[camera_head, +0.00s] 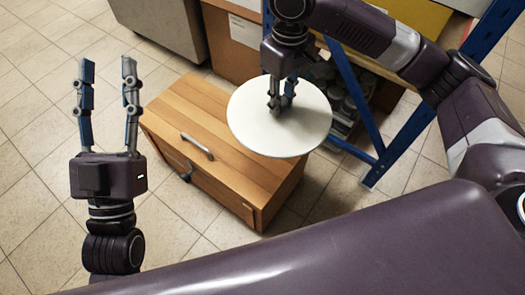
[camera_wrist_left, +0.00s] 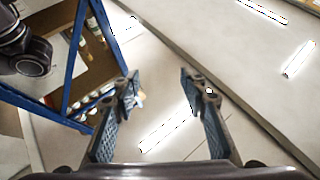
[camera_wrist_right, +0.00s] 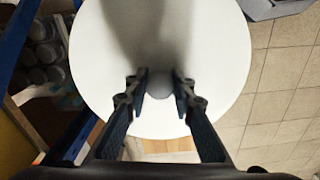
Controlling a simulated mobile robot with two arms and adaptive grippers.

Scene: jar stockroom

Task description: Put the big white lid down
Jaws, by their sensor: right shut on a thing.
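The big white lid (camera_head: 262,130) is a flat round disc over the right part of a wooden chest top in the head view. It fills the middle of the right wrist view (camera_wrist_right: 215,65), where its round grey knob (camera_wrist_right: 159,88) sits between my fingers. My right gripper (camera_head: 280,108) points down and is shut on the knob. I cannot tell whether the lid touches the chest or hangs above it. My left gripper (camera_head: 107,65) is open and empty, fingers pointing up, left of the chest. It also shows open in the left wrist view (camera_wrist_left: 158,85).
A blue-framed rack (camera_head: 372,178) with jars stands to the right. A cardboard box (camera_head: 232,45) is behind. Tiled floor is clear at left.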

